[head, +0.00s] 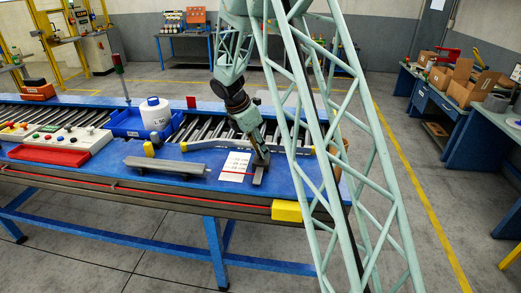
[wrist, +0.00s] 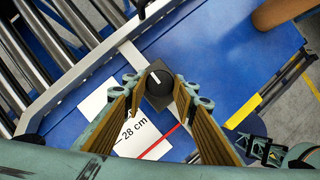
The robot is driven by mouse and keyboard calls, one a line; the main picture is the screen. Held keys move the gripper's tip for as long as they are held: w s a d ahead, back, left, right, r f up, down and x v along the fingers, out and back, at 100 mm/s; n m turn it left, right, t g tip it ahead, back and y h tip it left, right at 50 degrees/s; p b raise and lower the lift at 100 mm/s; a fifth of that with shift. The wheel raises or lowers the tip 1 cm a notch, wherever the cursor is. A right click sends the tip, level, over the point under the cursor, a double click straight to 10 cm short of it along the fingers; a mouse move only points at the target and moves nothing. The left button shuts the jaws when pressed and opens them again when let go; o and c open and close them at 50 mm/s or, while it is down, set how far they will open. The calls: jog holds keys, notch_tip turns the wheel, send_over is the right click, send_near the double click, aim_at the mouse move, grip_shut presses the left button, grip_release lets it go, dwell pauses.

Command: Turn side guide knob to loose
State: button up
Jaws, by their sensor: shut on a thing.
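The side guide knob (wrist: 157,82) is round and black with a white line on its top, on a dark square base, in the wrist view. The white line points to the upper left. My gripper (wrist: 160,85) has its two ribbed fingers on either side of the knob, shut on it. In the head view my gripper (head: 261,158) reaches down to the front of the blue table, where it hides the knob. The grey side guide rail (head: 215,143) runs behind. A white card (wrist: 132,130) reading "28 cm", with a red line, lies beside the knob.
A grey bar (head: 165,167) lies left of the card. A blue bin (head: 127,123) and a white container (head: 155,113) stand by the rollers (head: 190,129). A yellow block (head: 287,211) is on the table's front edge. A brown cylinder (wrist: 280,12) is at upper right.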

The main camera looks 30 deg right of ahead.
jog(key=m+g+p, duration=0.1)
jog(key=m, duration=0.1)
jog(key=m+p, duration=0.1)
jog(key=m, duration=0.1)
jog(key=shift+w+r+m+g, duration=0.1)
jog(key=shift+w+m+g, duration=0.1)
jog(key=shift+m+g, duration=0.2)
jog(key=m+g, duration=0.1)
jog(key=m, duration=0.1)
jog(key=m+y+p, duration=0.1)
jog(key=m, duration=0.2)
jog(key=shift+w+d+m+g+y, duration=0.1)
jog(key=shift+d+m+g+y, duration=0.05)
jog(key=shift+m+g+y, duration=0.2)
jog(key=m+g+y+p, duration=0.1)
jog(key=m, duration=0.2)
jog(key=shift+d, duration=0.1)
jog(key=shift+m+y, duration=0.65)
jog(key=shift+m, duration=1.2)
jog(key=o, duration=0.9)
jog(key=shift+c, duration=0.2)
jog(key=shift+w, duration=0.1)
